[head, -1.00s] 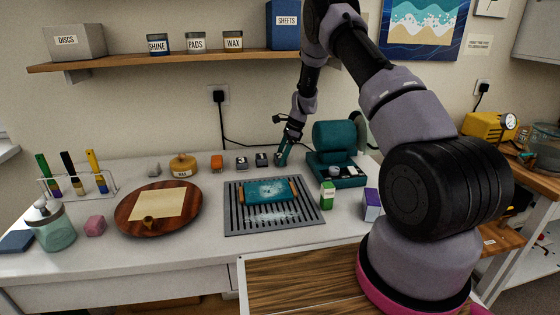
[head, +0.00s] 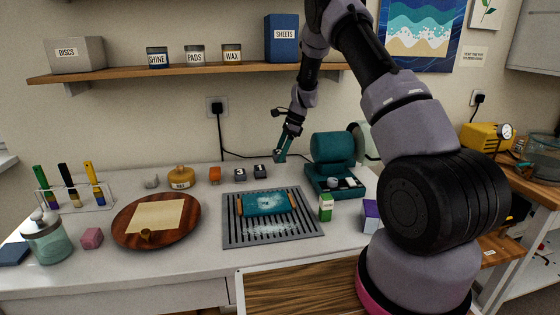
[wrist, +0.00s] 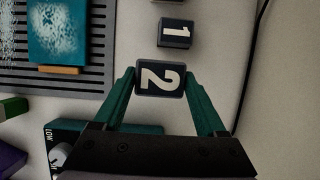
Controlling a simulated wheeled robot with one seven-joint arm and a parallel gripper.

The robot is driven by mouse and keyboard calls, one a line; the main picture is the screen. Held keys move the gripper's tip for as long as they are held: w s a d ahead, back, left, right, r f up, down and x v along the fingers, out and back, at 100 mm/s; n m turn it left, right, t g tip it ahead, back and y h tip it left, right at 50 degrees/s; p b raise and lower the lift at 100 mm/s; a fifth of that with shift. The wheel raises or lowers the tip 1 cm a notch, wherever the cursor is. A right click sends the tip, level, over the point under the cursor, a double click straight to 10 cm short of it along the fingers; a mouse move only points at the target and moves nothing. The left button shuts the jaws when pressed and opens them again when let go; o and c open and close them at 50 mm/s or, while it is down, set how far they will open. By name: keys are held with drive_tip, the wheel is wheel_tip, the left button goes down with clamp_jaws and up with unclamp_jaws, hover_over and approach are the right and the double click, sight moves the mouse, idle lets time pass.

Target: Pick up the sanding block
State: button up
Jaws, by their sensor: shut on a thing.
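A small dark block with a white "2" (wrist: 160,79) sits between the fingertips of my gripper (wrist: 159,76) in the wrist view, and the fingers touch its two sides. I take it to be the sanding block; no label names it. In the head view my gripper (head: 280,156) is above the back of the white table, right of two similar dark blocks, one at left (head: 240,175) and one nearer (head: 260,171). The held block is hard to make out there. In the wrist view a block marked "1" (wrist: 175,34) stands just beyond the held one.
A grey slatted rack (head: 272,238) bears a teal board (head: 265,203). A teal machine (head: 333,147) stands right of my gripper, with a green box (head: 326,207) in front. A black cable (head: 240,156) runs along the wall behind. A shelf (head: 195,72) hangs above.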

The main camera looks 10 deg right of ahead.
drive_tip(key=s, duration=1.8)
drive_tip(key=shift+s+f, duration=0.1)
drive_tip(key=shift+s, duration=0.2)
